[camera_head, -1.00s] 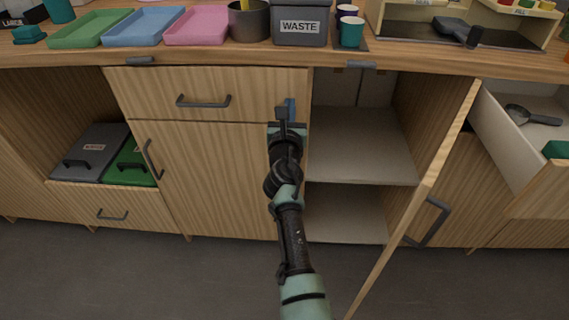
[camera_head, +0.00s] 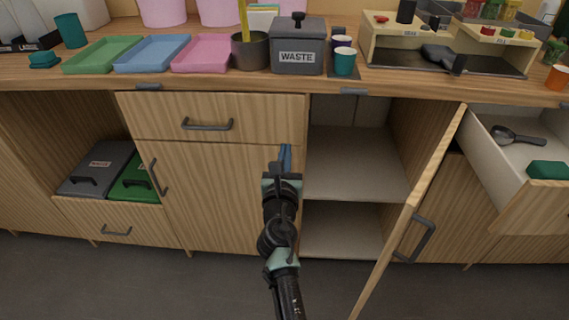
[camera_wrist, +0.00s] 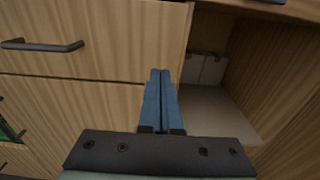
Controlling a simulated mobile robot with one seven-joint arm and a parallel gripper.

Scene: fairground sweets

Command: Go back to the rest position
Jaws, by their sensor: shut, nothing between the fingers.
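My gripper (camera_head: 285,158) is shut and empty, its blue fingers pressed together. In the head view it is in front of the edge between the closed wooden cupboard door and the open cupboard (camera_head: 355,165). In the wrist view the gripper (camera_wrist: 160,90) points at the cabinet front, with the drawer (camera_wrist: 95,40) to the left and the open compartment to the right. The fingers appear clear of the cabinet front, though the exact gap is hard to tell.
The open cupboard door (camera_head: 410,215) juts out to the right of my arm. An open drawer (camera_head: 495,185) with a dark scoop (camera_head: 515,136) sticks out further right. A waste bin (camera_head: 297,50), trays and cups stand on the counter. The floor in front is clear.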

